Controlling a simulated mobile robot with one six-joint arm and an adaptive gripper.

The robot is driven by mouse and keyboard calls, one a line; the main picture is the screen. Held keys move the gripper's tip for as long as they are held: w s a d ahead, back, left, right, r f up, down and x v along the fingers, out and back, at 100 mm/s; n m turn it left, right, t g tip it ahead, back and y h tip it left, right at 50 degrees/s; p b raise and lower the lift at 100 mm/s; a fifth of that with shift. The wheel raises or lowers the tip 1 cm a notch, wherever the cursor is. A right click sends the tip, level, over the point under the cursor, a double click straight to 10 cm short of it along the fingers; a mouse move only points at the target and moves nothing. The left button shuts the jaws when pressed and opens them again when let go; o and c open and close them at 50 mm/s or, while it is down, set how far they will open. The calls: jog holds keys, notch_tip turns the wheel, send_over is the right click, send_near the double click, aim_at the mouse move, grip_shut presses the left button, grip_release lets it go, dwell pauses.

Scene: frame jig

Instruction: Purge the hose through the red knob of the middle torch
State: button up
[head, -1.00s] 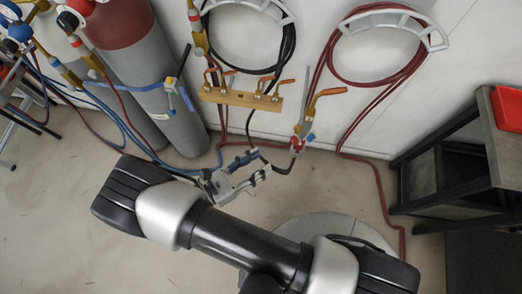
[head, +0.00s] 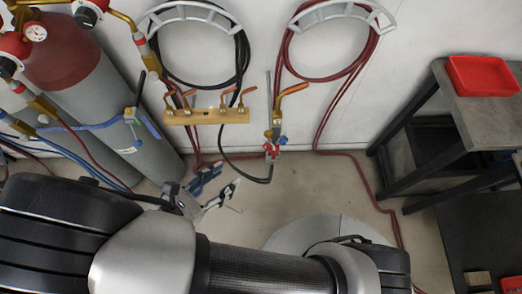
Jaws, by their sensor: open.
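A brass torch (head: 276,122) with an orange lever hangs upright against the wall, right of the wooden rail (head: 206,117). At its lower end are a red knob (head: 270,151) and a blue knob (head: 283,140). A black hose (head: 250,178) runs from near this end. More brass torch parts with orange levers hang at the rail, and it is unclear which torch is the middle one. My gripper (head: 224,182) is open, below and left of the red knob, and apart from it. Nothing shows between its fingers.
Grey gas cylinders with a red top (head: 60,55) stand on the left. A coiled black hose (head: 243,55) and a coiled red hose (head: 283,50) hang on wall holders. A dark bench (head: 480,110) with a red tray (head: 483,76) stands right. Red hose lies on the floor.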

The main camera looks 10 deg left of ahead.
aim_at(266, 148)
jog(key=b+x, duration=0.4)
jog(key=x, duration=1.1)
jog(key=shift+w+d+f, duration=0.1)
jog(key=shift+w+d, duration=0.1)
jog(key=shift+w, duration=0.15)
jog(key=shift+c, duration=0.6)
grip_shut()
